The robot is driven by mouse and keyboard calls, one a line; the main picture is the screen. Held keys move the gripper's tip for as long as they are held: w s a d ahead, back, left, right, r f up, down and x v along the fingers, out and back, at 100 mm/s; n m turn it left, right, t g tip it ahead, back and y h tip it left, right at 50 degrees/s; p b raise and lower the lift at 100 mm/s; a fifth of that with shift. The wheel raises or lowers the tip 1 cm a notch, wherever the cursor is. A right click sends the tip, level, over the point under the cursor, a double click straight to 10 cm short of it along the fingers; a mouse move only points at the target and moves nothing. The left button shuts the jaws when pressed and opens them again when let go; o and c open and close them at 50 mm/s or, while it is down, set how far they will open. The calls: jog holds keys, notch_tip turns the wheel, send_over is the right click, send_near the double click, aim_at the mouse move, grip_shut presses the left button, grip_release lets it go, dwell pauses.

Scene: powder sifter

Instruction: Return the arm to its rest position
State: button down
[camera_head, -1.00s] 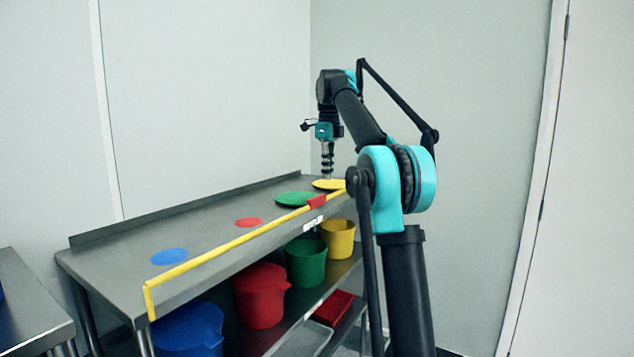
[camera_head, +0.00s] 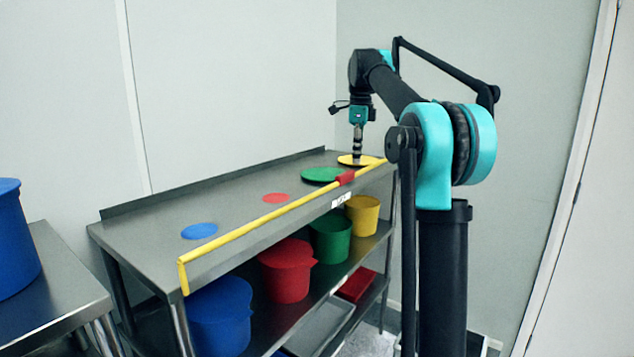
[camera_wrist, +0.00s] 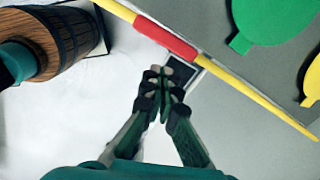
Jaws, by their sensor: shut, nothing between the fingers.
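My arm is raised at the right of the head view, its forearm reaching back and left with the wrist hanging down. My gripper (camera_head: 357,155) hangs at the far right end of the steel table, in line with the yellow disc. In the wrist view my gripper (camera_wrist: 163,85) has its fingertips together with nothing between them. Beneath it are pale floor and the table's front edge, apart from the fingers as far as I can tell.
A yellow rail with a red sleeve (camera_head: 346,178) runs along the front of the table (camera_head: 240,205). Green (camera_head: 322,174), red (camera_head: 276,198) and blue (camera_head: 199,231) discs lie on top. Coloured buckets stand on the shelf below. A blue bucket (camera_head: 14,240) is at left.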

jog(key=s+d+f+n+t, duration=0.1)
jog(key=s+f+n, duration=1)
jog(key=s+f, duration=0.6)
jog(key=s+d+f+n+t, duration=0.2)
jog(key=s+f+n, duration=0.8)
jog(key=s+f, duration=0.7)
notch_tip(320, 180, down, 7)
jog(key=shift+n, duration=0.4)
jog(key=shift+s, duration=0.1)
